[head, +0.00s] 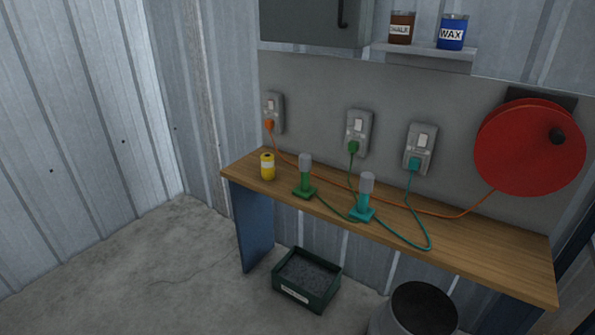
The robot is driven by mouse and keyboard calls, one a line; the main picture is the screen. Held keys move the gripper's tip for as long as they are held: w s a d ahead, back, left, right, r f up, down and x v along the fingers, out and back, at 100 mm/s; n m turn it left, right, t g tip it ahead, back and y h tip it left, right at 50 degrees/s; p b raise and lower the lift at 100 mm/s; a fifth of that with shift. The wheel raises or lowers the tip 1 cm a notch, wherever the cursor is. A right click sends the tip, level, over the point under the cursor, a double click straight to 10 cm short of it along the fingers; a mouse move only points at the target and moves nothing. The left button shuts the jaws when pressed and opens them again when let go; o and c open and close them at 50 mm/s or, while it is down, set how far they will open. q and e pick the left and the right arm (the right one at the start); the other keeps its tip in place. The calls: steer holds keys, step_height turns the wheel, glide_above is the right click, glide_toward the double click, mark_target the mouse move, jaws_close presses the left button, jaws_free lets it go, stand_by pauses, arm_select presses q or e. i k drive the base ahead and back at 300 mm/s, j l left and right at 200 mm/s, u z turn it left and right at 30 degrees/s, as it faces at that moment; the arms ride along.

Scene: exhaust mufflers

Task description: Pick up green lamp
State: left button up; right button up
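The green lamp (305,180) stands upright on the wooden workbench (480,252), left of its middle and close to the front edge. It has a square green base, a green stem and a grey top. A green cord appears to link it to a green plug (353,147) in the middle wall socket (358,128). A similar teal lamp (365,200) stands to its right, with a teal cord running to the right socket (420,145). Neither of my grippers shows in the head view.
A yellow can (267,166) stands left of the green lamp. An orange cord (450,215) runs behind the lamps to the red reel (528,148). A dark green bin (307,280) and a grey drum (415,312) are on the floor. The floor at left is clear.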

mark_target(304, 191)
steer(key=i+j+z, duration=0.1)
steer(key=i+j, duration=1)
steer(key=j, duration=0.15)
steer(key=i+j+z, duration=0.15)
steer(key=i+j, duration=0.35)
steer(key=j, duration=0.1)
